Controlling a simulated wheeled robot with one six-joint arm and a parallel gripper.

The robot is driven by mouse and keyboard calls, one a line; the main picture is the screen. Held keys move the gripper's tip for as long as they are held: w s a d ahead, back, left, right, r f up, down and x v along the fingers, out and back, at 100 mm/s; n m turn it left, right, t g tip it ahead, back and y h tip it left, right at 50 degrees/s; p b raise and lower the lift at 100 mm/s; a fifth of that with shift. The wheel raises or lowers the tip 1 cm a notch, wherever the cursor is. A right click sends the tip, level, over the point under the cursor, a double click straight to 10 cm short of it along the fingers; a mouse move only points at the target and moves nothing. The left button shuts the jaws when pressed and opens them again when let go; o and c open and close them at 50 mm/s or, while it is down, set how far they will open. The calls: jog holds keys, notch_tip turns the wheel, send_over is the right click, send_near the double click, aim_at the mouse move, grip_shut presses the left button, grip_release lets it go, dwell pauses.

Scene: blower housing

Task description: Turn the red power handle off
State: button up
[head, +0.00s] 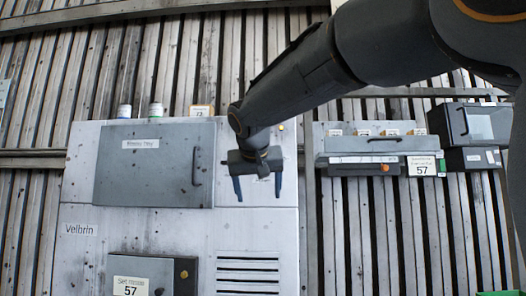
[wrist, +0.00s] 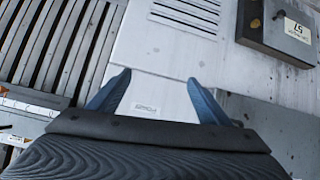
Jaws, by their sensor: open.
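I cannot make out a red power handle in either view; my gripper and arm cover part of the cabinet's upper right. My gripper (head: 258,188) is open in front of that pale panel, fingers pointing down in the head view. In the wrist view, my gripper (wrist: 157,82) has its two blue fingers apart with nothing between them. A small white label (wrist: 146,107) with blurred, upside-down lettering lies on the panel just beyond the palm, between the fingers. The pale cabinet (head: 180,235) carries a "Velbrin" label.
A grey door (head: 150,165) with a dark handle is left of my gripper. A dark box (head: 150,275) marked 57 sits below, near a slotted vent (head: 248,272). A grey unit (head: 365,145) with an orange knob (head: 385,168) is on the right. A dark box (head: 475,125) hangs farther right.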

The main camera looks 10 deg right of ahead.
notch_tip(320, 180, up, 15)
jog(key=s+m+t+h, duration=0.1)
jog(key=m+t, duration=0.1)
jog(key=p+x, duration=0.3)
jog(key=x, duration=0.4)
jog(key=shift+w+d, duration=0.2)
jog(key=c, duration=1)
